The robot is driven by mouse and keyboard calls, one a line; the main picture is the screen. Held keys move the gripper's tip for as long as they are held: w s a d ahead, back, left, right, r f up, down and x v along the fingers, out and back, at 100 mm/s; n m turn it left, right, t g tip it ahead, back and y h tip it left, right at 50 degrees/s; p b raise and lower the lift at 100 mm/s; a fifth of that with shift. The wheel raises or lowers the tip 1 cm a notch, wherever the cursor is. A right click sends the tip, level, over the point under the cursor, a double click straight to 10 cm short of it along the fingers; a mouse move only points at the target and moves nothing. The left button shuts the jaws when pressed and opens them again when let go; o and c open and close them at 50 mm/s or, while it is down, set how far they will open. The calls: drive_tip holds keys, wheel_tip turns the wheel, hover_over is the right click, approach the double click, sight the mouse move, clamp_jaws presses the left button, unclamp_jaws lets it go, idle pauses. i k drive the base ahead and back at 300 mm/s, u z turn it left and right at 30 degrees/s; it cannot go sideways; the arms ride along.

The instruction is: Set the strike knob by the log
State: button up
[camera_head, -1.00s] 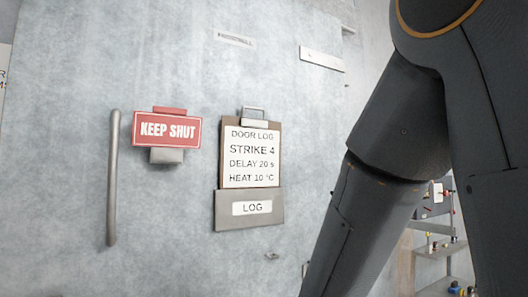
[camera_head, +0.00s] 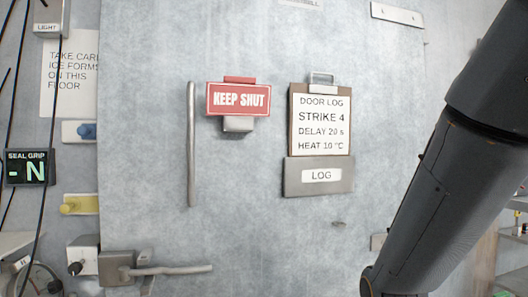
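The door log (camera_head: 321,120) is a clipboard on the pale freezer door, right of the middle. It reads STRIKE 4, DELAY 20 s and HEAT 10 °C, and its lower end sits in a grey LOG holder (camera_head: 319,188). A small dark knob (camera_head: 75,268) is on a pale box at the lower left, beside the door latch. I read no label there, so I cannot tell whether it is the strike knob, nor its setting. My arm comes down the right side, and my gripper is out of the picture.
A lever handle (camera_head: 180,270) sticks out to the right at the door's lower left. A vertical bar (camera_head: 191,145) and a red KEEP SHUT sign (camera_head: 238,99) are on the door. At left are a SEAL GRIP display (camera_head: 27,168), hanging cables, and blue (camera_head: 86,131) and yellow (camera_head: 80,205) fittings.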

sight(75, 268)
drive_tip(key=u, duration=0.15)
drive_tip(key=k, duration=0.35)
drive_tip(key=u, duration=0.95)
